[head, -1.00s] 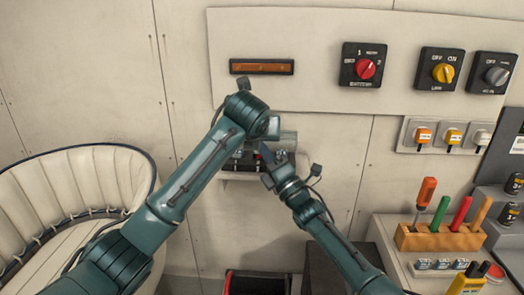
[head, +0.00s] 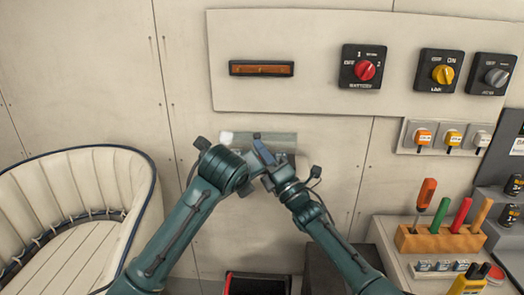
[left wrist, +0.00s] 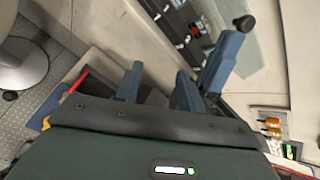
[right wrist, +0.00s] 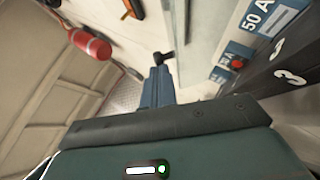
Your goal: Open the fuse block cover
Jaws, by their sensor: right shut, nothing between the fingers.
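The fuse block is hidden behind my arms in the head view. Its dark body with coloured fuses (left wrist: 192,28) shows at the top of the left wrist view, and amp labels (right wrist: 258,20) show in the right wrist view. The translucent cover (head: 283,139) stands out above my grippers in the head view. In the left wrist view the cover (left wrist: 236,45) lies beside the exposed fuses, swung off them. My left gripper (left wrist: 160,80) is open with nothing visible between its fingers. My right gripper (head: 262,152) is shut and empty, just in front of the cover's lower edge.
A switch panel with a red battery knob (head: 365,70) is above on the wall. A screwdriver rack (head: 440,238) stands at the right and a cream seat (head: 60,220) at the left. Bare wall lies around the cover.

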